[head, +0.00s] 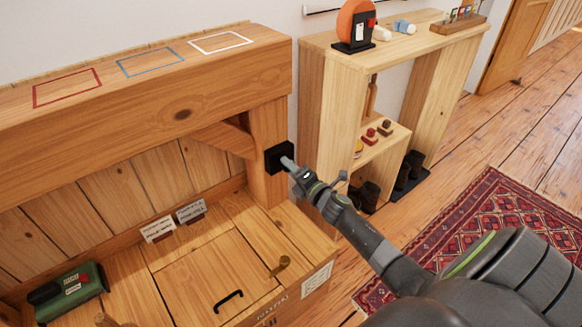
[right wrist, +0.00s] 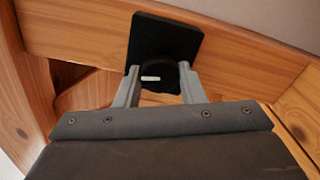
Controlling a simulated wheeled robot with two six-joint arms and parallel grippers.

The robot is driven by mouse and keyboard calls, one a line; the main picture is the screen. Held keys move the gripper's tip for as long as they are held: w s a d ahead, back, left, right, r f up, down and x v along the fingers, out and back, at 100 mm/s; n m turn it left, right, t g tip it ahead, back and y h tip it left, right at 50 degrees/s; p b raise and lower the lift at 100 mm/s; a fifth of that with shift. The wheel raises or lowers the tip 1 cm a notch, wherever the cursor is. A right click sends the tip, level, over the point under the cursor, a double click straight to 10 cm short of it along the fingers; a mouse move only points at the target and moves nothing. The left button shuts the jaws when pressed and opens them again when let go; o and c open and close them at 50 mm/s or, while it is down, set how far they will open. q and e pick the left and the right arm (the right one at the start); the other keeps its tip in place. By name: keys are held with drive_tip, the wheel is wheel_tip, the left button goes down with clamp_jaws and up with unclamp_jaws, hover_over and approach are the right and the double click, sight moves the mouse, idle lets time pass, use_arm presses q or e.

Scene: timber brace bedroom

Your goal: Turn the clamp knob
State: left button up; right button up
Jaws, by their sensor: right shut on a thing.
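The clamp knob (right wrist: 155,72) is a round black knob with a white mark, on a black square plate (right wrist: 165,38) fixed to the timber post. In the head view the black plate (head: 278,157) shows on the side of the post, with the knob mostly hidden by my gripper. My right gripper (head: 288,162) reaches it from the right. In the right wrist view the two grey fingers (right wrist: 157,82) stand on either side of the knob, shut on it. The white mark lies about level in that view. My left gripper is not in view.
A wooden bench (head: 215,275) with a black handle stands below, with a green case (head: 70,290) at its left. A pale shelf unit (head: 335,95) stands behind the gripper. A red patterned rug (head: 500,215) lies on the floor at right. Coloured outlines mark the top beam (head: 130,100).

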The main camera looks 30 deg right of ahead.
use_arm(q)
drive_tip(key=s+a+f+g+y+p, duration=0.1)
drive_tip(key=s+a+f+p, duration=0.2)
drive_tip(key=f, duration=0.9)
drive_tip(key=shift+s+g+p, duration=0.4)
drive_tip(key=shift+p, duration=1.45)
use_arm(e)
drive_tip(key=shift+m, duration=7)
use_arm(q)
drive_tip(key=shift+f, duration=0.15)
use_arm(e)
drive_tip(key=o, duration=1)
drive_tip(key=shift+r, duration=0.1)
